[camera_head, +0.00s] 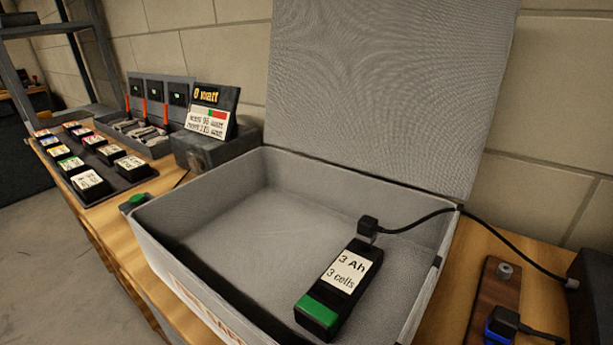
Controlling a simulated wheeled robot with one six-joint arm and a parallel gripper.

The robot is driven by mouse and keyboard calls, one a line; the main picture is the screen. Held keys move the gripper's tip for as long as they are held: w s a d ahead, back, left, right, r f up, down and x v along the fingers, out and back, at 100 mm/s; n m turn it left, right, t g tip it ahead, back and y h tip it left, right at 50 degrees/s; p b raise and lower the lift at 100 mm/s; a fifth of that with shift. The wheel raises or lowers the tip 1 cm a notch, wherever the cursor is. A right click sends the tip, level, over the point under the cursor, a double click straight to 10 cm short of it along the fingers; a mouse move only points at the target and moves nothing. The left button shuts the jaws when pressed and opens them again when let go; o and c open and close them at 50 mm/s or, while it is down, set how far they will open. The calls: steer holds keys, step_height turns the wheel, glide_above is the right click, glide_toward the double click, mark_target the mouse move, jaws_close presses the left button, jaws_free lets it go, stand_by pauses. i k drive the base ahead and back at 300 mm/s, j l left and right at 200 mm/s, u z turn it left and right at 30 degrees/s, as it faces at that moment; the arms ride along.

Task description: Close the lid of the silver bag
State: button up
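The silver bag (168,252) is a grey box-like case on the wooden bench, in the middle of the view. Its lid (390,85) stands open, nearly upright along the back edge. A black battery (338,287) with a green end and a label reading "3 Ah 3 cells" lies inside at the right. A black plug (368,226) sits at its upper end, and its cable (425,217) runs over the bag's right back corner. My gripper does not show in this view.
A black tray (130,178) of several labelled blocks and a "0 watt" display (213,112) stand to the left. At the right are a wooden board (492,290) and a dark box (592,285) joined to the cable. A block wall (560,90) rises behind.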

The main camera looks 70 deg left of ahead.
mark_target(405, 92)
steer(key=u, duration=1.5)
